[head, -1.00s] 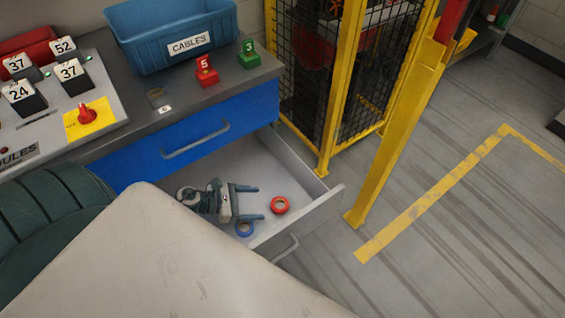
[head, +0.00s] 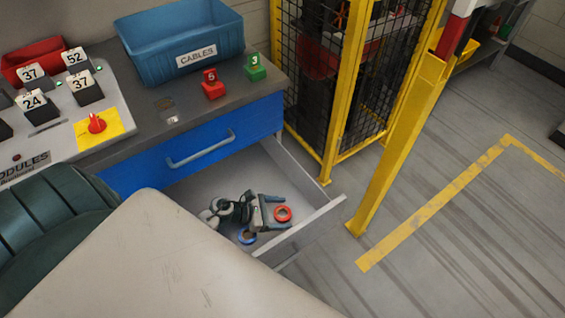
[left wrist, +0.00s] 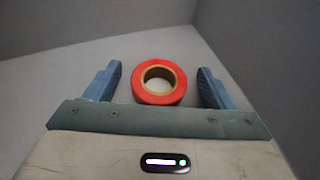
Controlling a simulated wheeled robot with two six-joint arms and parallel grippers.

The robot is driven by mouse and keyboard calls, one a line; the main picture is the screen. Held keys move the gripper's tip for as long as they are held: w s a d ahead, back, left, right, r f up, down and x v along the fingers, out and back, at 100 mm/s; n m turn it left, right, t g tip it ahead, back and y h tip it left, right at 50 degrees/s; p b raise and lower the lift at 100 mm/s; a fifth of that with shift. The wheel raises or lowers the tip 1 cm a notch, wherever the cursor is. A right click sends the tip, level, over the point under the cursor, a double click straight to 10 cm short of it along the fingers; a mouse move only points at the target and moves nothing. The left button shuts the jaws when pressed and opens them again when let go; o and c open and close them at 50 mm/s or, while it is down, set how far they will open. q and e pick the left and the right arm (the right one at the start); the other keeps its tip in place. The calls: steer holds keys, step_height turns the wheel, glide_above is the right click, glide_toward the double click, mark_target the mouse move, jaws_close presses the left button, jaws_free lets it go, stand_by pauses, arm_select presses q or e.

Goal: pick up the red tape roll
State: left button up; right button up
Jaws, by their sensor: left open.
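The red tape roll (head: 283,214) lies flat on the bottom of the open drawer (head: 318,214). In the left wrist view the red tape roll (left wrist: 160,81) sits between the two blue fingers of my left gripper (left wrist: 156,84), with a gap on both sides. My left gripper (head: 279,213) is open and empty inside the drawer, its fingers on either side of the roll. A blue tape roll (head: 247,237) lies close by, partly hidden by my gripper. My right gripper is not in view.
The drawer walls stand close around my gripper. Above is a blue drawer front (head: 190,150) with a handle. On the counter are a blue cables bin (head: 180,45), a red block (head: 212,86) and a green block (head: 256,69). A yellow post (head: 395,150) stands at the right.

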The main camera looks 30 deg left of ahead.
arm_select(q)
steer(key=c, duration=1.1)
steer(key=shift+o, duration=0.2)
steer(key=shift+r, duration=0.1)
